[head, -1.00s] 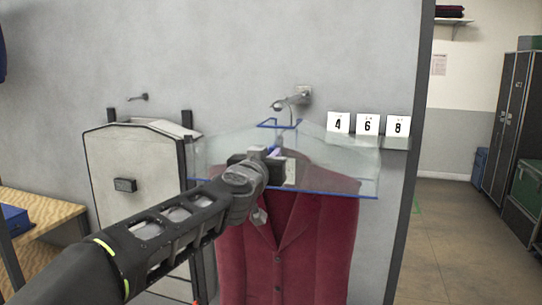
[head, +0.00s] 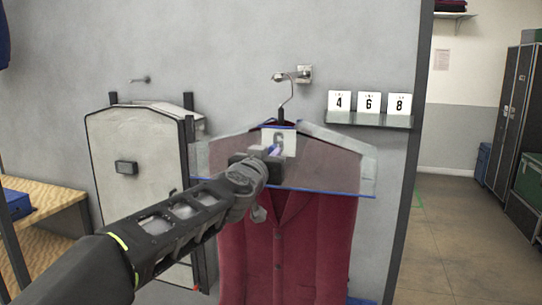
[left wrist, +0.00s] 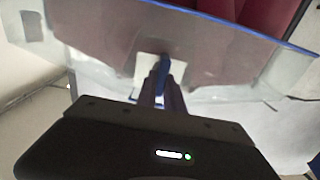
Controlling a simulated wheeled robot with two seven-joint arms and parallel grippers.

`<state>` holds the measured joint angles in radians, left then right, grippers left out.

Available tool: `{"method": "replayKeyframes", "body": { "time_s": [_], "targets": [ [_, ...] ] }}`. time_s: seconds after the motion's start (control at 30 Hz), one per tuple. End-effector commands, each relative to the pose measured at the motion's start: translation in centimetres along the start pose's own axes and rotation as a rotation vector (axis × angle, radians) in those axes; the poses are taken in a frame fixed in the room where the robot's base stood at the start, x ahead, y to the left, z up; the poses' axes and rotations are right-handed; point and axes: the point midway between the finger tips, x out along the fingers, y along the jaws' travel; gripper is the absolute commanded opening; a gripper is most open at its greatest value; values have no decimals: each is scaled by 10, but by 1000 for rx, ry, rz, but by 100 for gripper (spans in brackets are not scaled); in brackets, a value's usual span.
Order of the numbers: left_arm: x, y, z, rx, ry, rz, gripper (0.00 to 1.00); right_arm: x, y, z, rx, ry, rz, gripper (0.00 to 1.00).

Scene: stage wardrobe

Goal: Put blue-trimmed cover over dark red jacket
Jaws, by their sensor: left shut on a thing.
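The dark red jacket (head: 290,245) hangs on a hanger from a metal wall hook (head: 302,75). The clear blue-trimmed cover (head: 340,175) lies around or in front of its shoulders; which of the two I cannot tell. Its blue lower edge crosses the upper jacket, and the hanger's hook rises above the cover's top. My left gripper (head: 272,152) is shut on the cover near a white patch at its top front. In the left wrist view the fingers (left wrist: 163,85) pinch the cover (left wrist: 100,60) at this patch, with the jacket (left wrist: 270,15) beyond. My right gripper is not in view.
Number cards 4, 6 and 8 (head: 369,103) stand on a small wall shelf (head: 370,120) right of the hook. A pale panelled case (head: 135,165) stands at left, beside a wooden bench (head: 50,195). A doorway and open floor (head: 450,230) lie at right.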

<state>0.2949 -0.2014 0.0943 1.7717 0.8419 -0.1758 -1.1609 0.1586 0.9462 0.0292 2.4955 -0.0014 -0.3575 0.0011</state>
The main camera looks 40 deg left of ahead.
Motion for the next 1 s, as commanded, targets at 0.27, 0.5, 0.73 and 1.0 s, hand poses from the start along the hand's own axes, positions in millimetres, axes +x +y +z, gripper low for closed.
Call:
{"method": "replayKeyframes", "body": {
  "time_s": [0.27,0.5,0.73,1.0],
  "targets": [
    [2,0,7,0,1,1,0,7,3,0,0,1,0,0],
    [2,-1,7,0,0,0,0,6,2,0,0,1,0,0],
    [2,-1,7,0,0,0,28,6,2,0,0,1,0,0],
    [2,0,8,0,0,0,37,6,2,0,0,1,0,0]
  ]
}}
